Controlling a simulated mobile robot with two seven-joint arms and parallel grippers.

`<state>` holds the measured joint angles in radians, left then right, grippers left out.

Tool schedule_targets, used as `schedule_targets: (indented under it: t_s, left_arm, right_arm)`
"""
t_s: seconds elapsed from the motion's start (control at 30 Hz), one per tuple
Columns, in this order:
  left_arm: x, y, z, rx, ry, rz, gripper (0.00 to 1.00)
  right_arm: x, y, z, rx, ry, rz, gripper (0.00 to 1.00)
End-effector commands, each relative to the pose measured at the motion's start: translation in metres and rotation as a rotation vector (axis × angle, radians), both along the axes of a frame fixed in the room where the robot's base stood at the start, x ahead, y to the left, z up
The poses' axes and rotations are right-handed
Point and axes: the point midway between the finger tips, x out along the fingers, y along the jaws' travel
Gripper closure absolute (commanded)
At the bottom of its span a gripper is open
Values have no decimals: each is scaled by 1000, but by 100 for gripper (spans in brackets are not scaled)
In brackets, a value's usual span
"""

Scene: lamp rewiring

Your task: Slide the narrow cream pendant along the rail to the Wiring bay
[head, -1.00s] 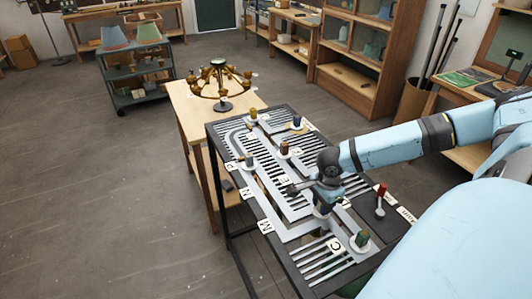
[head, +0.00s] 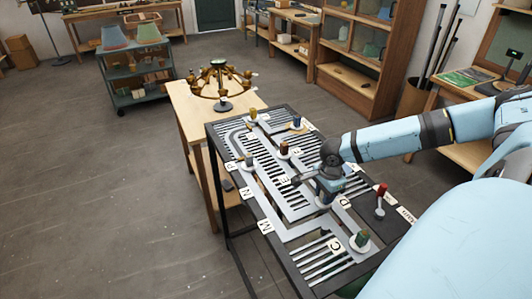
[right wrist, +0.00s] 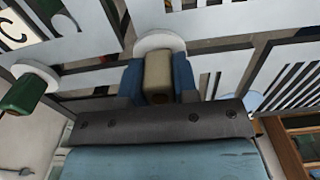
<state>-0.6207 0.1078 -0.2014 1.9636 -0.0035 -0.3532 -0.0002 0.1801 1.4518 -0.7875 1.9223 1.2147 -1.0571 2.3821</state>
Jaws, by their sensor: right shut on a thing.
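The narrow cream pendant (right wrist: 157,75) shows in the right wrist view as a small cream block over a white disc (right wrist: 159,43). My right gripper (right wrist: 157,82) has its blue fingers on both sides of the block and is shut on it. In the head view my right gripper (head: 327,192) is over the slotted metal rail board (head: 298,232), near the D label (head: 343,202). There the gripper mostly hides the pendant. I cannot read a Wiring bay label. My left gripper is not in view.
A green pendant (head: 362,239) stands near the C label (head: 336,246). A red-brown pendant (head: 284,147) and a blue one (head: 297,121) stand farther back. A red-topped lever (head: 381,192) is at the right. A brass chandelier (head: 220,80) stands on the wooden table behind.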

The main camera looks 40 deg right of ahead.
Motion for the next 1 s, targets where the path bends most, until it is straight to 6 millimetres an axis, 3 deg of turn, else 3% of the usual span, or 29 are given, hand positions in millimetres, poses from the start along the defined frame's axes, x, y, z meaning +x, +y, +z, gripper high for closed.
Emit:
schedule_targets:
  t_s: [1.0]
  left_arm:
    - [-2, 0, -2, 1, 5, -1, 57]
  right_arm:
    - [97, -30, 0, 0, -2, -1, 93]
